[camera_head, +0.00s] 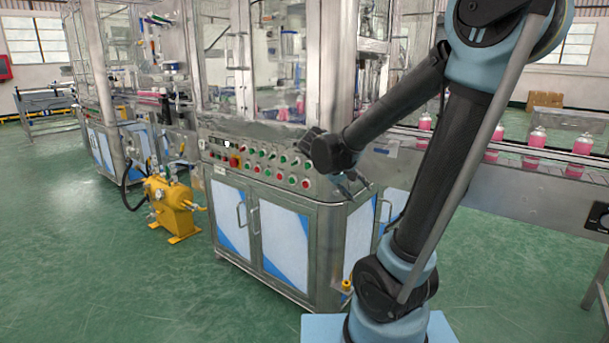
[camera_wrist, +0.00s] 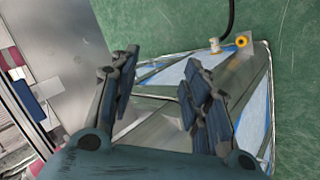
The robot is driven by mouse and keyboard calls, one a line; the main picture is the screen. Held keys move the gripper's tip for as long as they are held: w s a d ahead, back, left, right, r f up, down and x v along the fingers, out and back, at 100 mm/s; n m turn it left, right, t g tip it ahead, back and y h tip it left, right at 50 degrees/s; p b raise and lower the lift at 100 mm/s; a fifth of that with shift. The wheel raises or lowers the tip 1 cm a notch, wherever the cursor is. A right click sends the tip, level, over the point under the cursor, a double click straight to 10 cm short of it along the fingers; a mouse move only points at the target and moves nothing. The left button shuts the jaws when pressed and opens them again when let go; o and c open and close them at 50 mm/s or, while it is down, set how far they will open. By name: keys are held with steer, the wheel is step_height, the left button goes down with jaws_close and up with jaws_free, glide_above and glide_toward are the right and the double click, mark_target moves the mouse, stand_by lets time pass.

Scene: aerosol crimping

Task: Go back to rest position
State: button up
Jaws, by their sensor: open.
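My gripper (camera_wrist: 160,95) is open and empty in the wrist view, its two fingers wide apart. Between and beyond the fingers are the machine cabinet, seen from above, and the green floor. In the head view my arm is bent, and its wrist end hangs in front of the right end of the button panel (camera_head: 255,163). I cannot tell from these frames how far the gripper is from the cabinet.
The steel crimping machine cabinet (camera_head: 283,240) with blue-and-white doors stands close ahead. A yellow pump unit (camera_head: 174,207) stands at its left. A conveyor (camera_head: 520,180) with pink cans (camera_head: 535,140) runs along the right. The green floor (camera_head: 90,270) at left is clear.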

steer(key=s+d+f+m+g+y, duration=0.1)
steer(key=s+f+y, duration=0.2)
steer(key=s, duration=0.7)
steer(key=s+f+m+g+y, duration=0.1)
steer(key=s+f+y, duration=0.3)
steer(key=s, duration=0.7)
step_height(320, 180, down, 2)
steer(key=shift+d+f+m+g, duration=0.15)
steer(key=shift+d+m+g, duration=0.15)
steer(key=shift+d+m, duration=0.1)
steer(key=shift+w+f, duration=0.2)
steer(key=shift+w, duration=0.2)
